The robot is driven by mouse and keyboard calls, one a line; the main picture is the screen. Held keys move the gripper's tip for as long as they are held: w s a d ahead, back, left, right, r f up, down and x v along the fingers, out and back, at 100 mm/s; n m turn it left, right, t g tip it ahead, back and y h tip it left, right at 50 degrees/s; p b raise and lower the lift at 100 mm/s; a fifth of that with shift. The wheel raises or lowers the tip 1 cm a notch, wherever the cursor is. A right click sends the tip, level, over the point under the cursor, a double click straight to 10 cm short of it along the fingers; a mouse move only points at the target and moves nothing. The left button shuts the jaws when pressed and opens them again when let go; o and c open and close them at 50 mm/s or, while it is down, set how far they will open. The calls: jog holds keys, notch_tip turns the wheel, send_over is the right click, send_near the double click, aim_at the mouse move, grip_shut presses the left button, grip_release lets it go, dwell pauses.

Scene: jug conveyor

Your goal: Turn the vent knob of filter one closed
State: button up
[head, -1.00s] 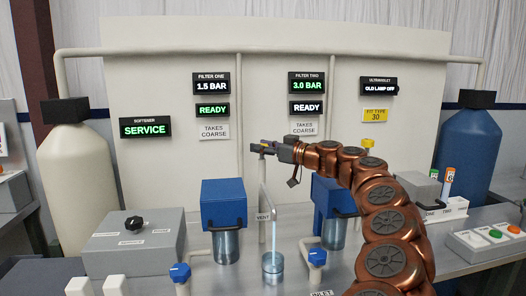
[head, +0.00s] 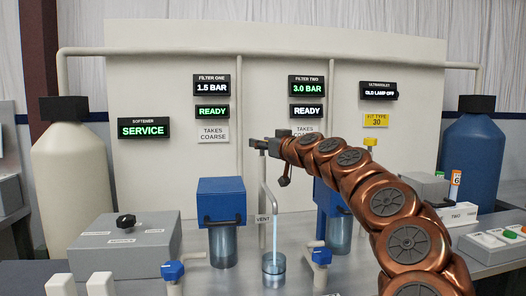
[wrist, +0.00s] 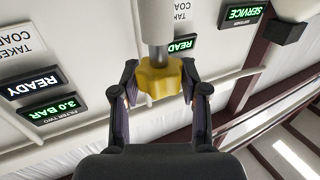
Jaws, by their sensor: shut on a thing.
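The yellow vent knob (wrist: 158,78) of filter one sits between my fingertips in the wrist view, on the end of a metal stem. My gripper (wrist: 160,82) is shut on it, a finger at each side. In the head view my gripper (head: 262,145) is at the top of the vent pipe (head: 263,178), and hides the knob. Filter one (head: 222,203) has a blue head over a clear bowl. A pale stream (head: 275,234) runs from the vent spout into a clear cup (head: 273,263). Filter one's displays read 1.5 BAR (head: 211,85) and READY (head: 212,112).
Blue valve handles (head: 173,270) stand in front. A grey box with a black dial (head: 126,221) is at left. The back panel (head: 180,60) is close behind.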

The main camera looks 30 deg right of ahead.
jog(key=shift+r+m+h+p, duration=0.1)
jog(key=shift+m+h+p, duration=0.8)
jog(key=shift+h, duration=0.7)
jog(key=m+h+p, duration=0.2)
jog(key=p, duration=0.1)
jog(key=shift+r+g+h, duration=0.1)
jog(key=shift+g+h, duration=0.3)
jog(key=m+g+h+p, duration=0.1)
jog(key=h+p, duration=0.1)
jog(key=p, duration=0.4)
jog(key=shift+r+m+h, duration=0.1)
jog(key=shift+m+h, duration=0.2)
jog(key=shift+m, duration=0.1)
jog(key=g+h+p, duration=0.1)
jog(key=p, duration=0.1)
jog(key=shift+m+p, duration=0.4)
jog(key=shift+f+m+h+p, duration=0.25)
jog(key=shift+m+h+p, duration=0.25)
jog(key=shift+p, duration=0.5)
jog(key=o, duration=1.2)
jog(key=shift+c, duration=0.2)
jog(key=shift+a, duration=0.15)
